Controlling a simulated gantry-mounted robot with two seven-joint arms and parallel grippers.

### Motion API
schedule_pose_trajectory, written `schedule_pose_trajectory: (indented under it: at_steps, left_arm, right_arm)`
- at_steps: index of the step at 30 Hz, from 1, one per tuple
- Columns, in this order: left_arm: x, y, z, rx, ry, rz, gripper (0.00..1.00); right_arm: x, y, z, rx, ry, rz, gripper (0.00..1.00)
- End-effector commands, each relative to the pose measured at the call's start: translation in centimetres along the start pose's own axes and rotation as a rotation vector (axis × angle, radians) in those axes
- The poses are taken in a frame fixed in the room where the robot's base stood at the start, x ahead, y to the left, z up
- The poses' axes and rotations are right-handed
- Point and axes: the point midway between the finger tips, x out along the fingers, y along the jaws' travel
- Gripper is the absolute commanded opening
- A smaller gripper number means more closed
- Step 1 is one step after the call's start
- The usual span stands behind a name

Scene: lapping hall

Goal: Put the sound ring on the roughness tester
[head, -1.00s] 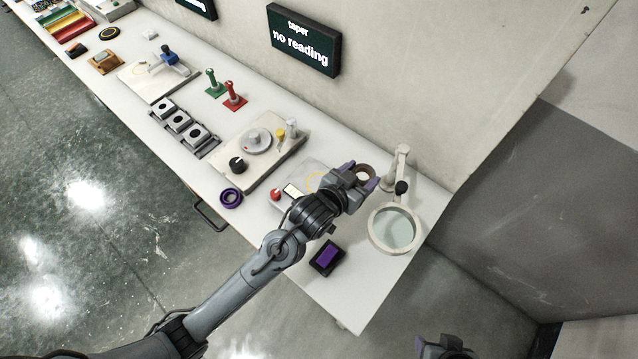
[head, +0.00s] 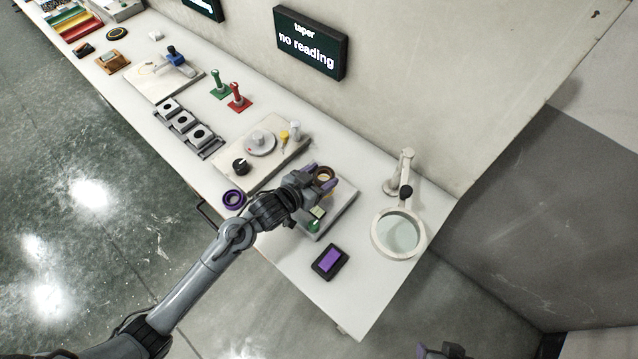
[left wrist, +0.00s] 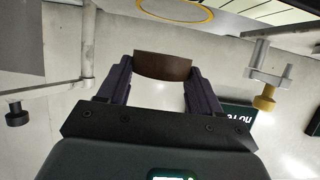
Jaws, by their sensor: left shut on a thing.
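My left gripper (head: 321,178) is shut on a brown ring (head: 326,173), held between its purple fingertips over a grey plate (head: 343,212) at the right part of the bench. In the left wrist view the ring (left wrist: 162,66) spans both fingers (left wrist: 162,88), apart from a yellow-circled surface (left wrist: 180,10). Farther left stands a pale plate with a blue-topped gauge (head: 176,57); I cannot tell for sure which device is the roughness tester. My right gripper (head: 445,351) barely shows at the bottom edge.
A purple ring (head: 233,199) lies by the front edge. A dial station (head: 262,143), red post (head: 238,97), green post (head: 219,84) and black-holed blocks (head: 184,125) stand leftward. A magnifier (head: 398,233) and purple-topped pad (head: 330,261) are at right. The wall screen (head: 309,43) reads "taper no reading".

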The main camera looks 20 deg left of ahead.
Motion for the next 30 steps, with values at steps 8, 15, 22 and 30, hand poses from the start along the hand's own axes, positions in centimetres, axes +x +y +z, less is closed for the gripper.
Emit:
schedule_pose_trajectory:
  at_steps: [8, 15, 22, 30]
  left_arm:
    - [0.5, -0.3, 1.5, -0.001, -0.001, 0.000, 0.28]
    - [1.3, -0.3, 3.4, -0.001, -0.001, -0.001, 0.28]
    - [1.3, -0.3, 3.5, 0.000, 0.001, -0.001, 0.28]
    - [1.5, -0.3, 3.8, 0.000, 0.000, -0.001, 0.80]
  right_arm:
    - [0.4, -0.1, 0.1, 0.005, 0.001, -0.004, 0.57]
    - [-0.2, -0.1, -0.1, 0.005, 0.000, -0.004, 0.57]
    - [-0.2, 0.0, -0.1, 0.002, 0.001, -0.002, 0.57]
    - [-0.1, 0.1, 0.0, -0.004, -0.001, 0.004, 0.57]
